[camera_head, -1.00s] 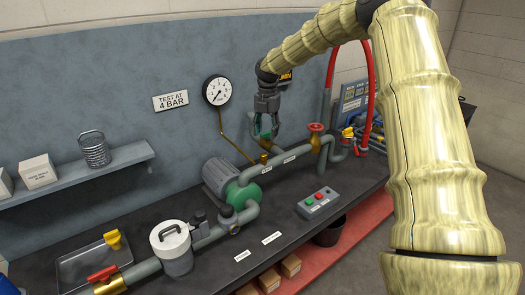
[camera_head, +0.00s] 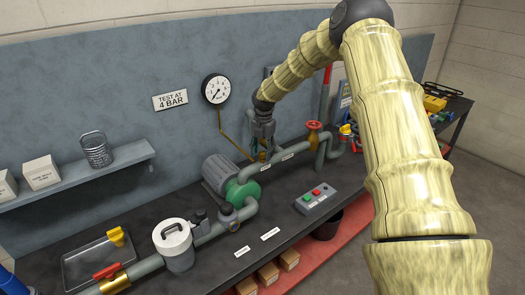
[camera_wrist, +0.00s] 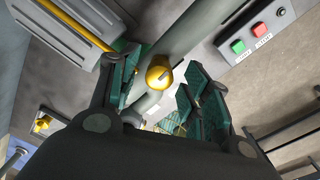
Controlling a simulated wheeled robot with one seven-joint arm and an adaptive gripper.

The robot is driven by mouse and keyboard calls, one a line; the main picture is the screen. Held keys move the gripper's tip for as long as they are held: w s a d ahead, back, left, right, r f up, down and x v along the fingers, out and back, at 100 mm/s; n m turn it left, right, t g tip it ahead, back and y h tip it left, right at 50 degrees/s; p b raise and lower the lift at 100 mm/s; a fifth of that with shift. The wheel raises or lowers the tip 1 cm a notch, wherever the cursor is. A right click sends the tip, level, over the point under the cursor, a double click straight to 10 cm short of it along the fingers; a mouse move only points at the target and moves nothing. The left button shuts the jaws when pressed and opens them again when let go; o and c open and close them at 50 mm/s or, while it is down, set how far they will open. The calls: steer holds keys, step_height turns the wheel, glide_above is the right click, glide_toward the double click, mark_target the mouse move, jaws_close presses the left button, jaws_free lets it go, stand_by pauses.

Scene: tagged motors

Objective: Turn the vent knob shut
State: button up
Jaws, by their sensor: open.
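The brass vent knob (camera_wrist: 159,74) is a small rounded knob on the grey pipe. In the wrist view it lies between the two green-padded fingers of my gripper (camera_wrist: 160,88). The fingers are open, with gaps on both sides of the knob, and I cannot tell whether any pad touches it. In the head view my gripper (camera_head: 263,143) points down over the pipe behind the green pump, and it mostly hides the knob. A little brass (camera_head: 262,156) shows at the fingertips.
A pressure gauge (camera_head: 216,88) hangs on the wall, its thin brass line running down beside my gripper. The green pump (camera_head: 242,193) is to the left. A red handwheel valve (camera_head: 314,126) is to the right. A button box (camera_head: 315,199) stands in front.

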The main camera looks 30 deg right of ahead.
steer(key=c, duration=1.1)
steer(key=shift+o, duration=0.2)
steer(key=shift+m, duration=0.3)
steer(key=m+b, duration=0.1)
steer(key=m, duration=0.3)
steer(key=shift+m, duration=0.3)
steer(key=m, duration=0.4)
steer(key=shift+b, duration=0.3)
steer(key=m, duration=0.5)
steer(key=shift+a, duration=0.1)
steer(key=shift+w+r+m+h+b, duration=0.1)
steer(key=shift+m+h+b, duration=0.2)
steer(key=shift+m, duration=1.6)
